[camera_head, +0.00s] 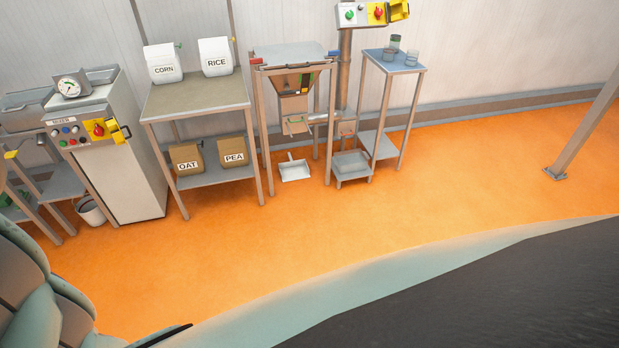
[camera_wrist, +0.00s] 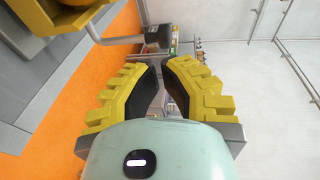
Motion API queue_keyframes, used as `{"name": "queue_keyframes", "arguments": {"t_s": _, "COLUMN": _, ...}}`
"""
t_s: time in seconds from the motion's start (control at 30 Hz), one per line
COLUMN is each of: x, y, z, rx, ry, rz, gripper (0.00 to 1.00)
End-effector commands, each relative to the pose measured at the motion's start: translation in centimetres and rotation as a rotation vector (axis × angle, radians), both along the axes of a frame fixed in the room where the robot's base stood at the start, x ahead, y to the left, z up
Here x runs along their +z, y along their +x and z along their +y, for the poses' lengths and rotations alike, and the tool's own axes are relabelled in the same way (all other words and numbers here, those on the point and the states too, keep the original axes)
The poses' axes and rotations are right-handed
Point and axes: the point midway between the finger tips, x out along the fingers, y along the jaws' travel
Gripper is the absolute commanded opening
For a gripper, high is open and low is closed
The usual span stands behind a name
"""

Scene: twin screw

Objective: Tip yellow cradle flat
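Two yellow parts could be the cradle; I cannot tell which one it is. One yellow bracket (camera_head: 119,131) sticks out at the right of the mixer's control panel, beside a red knob. The other yellow bracket (camera_head: 399,10) is at the right end of the upper control panel, at the picture's top edge. Both look tilted. My gripper (camera_wrist: 166,62) shows in the wrist view, with yellow ribbed fingers and black pads. The fingers are apart with nothing between them. A blurred yellow shape (camera_wrist: 50,18) fills the top left corner there; I cannot tell what it is.
A table (camera_head: 195,97) holds CORN and RICE containers, with OAT and PEA boxes on its lower shelf. A metal stand (camera_head: 290,52) and a small blue-topped table (camera_head: 396,62) stand to its right. The orange floor (camera_head: 300,240) in front is clear.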

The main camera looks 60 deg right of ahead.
Motion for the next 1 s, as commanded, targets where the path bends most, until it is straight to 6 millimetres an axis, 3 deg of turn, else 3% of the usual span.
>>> {"name": "queue_keyframes", "arguments": {"t_s": 0.53, "x": -0.2, "y": 2.8, "z": 2.0, "rx": -0.006, "ry": -0.001, "rz": -0.002, "gripper": 0.00}}
{"name": "queue_keyframes", "arguments": {"t_s": 1.0, "x": -0.7, "y": 4.0, "z": 3.1, "rx": -0.005, "ry": 0.000, "rz": -0.001, "gripper": 0.00}}
